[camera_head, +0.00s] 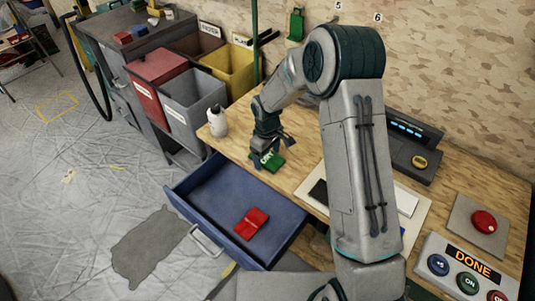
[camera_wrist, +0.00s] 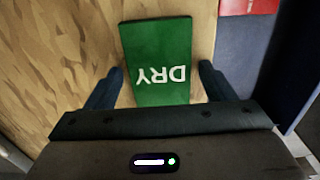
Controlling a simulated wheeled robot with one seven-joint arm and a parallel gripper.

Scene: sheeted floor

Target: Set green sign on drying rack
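The green sign (camera_head: 274,161) lies on the wooden worktop near its front edge, above the open drawer. In the wrist view the green sign (camera_wrist: 157,50) shows white letters "DRY" upside down. My gripper (camera_head: 266,155) is right at the sign. In the wrist view my gripper (camera_wrist: 160,82) has its fingers apart, one on each side of the sign's near end, with a visible gap on both sides. The sign's near end is partly hidden by the gripper body. I cannot tell for sure which thing is the drying rack.
A blue drawer (camera_head: 205,192) stands open with a red block (camera_head: 251,223) in it. A white bottle (camera_head: 217,121) stands left of my gripper. Red (camera_head: 155,68), grey and yellow bins (camera_head: 238,62) are at the back left. A button panel (camera_head: 465,266) is at front right.

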